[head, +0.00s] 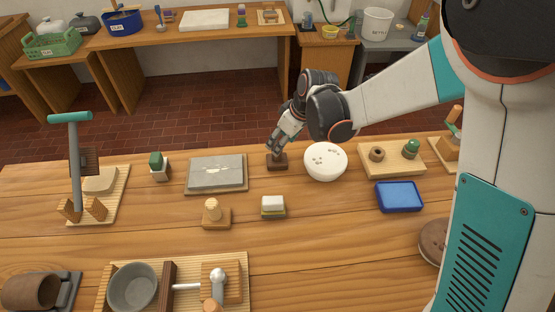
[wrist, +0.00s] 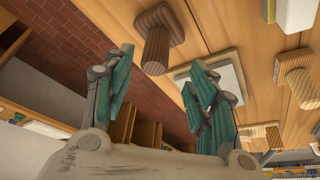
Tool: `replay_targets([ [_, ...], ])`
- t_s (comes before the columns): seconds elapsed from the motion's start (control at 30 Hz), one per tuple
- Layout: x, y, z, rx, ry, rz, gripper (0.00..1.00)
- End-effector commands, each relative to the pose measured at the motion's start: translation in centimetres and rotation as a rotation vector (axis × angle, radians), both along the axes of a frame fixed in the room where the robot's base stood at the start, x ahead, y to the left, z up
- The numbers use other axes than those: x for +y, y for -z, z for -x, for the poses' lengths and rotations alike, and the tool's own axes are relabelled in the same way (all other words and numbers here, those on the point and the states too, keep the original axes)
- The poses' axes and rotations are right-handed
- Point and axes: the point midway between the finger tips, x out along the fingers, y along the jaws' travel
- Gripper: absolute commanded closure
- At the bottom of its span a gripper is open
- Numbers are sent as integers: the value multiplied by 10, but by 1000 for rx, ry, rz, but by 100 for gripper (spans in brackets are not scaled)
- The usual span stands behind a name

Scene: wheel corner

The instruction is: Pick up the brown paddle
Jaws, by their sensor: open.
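The brown paddle (head: 277,162) appears as a dark brown block on the workbench, below my gripper and left of the white round bowl. In the wrist view the brown paddle (wrist: 157,35) shows a ribbed flat base with a round handle standing out towards my gripper. My gripper (head: 279,147) is above the paddle in the head view, its fingers pointing down and partly covering the handle. In the wrist view my gripper (wrist: 160,64) has its two teal fingers spread apart, with the handle's end in line with the gap. I see no clear contact.
A white bowl (head: 326,161) stands close to the right of the paddle. A grey slab on a board (head: 217,173) lies to its left. A blue tray (head: 399,196) lies at right.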

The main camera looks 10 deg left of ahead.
Motion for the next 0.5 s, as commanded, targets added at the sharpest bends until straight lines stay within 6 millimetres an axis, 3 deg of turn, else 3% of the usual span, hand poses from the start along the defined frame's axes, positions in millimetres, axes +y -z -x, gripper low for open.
replay_targets([
  [0.5,18,47,-18,0,0,0,48],
])
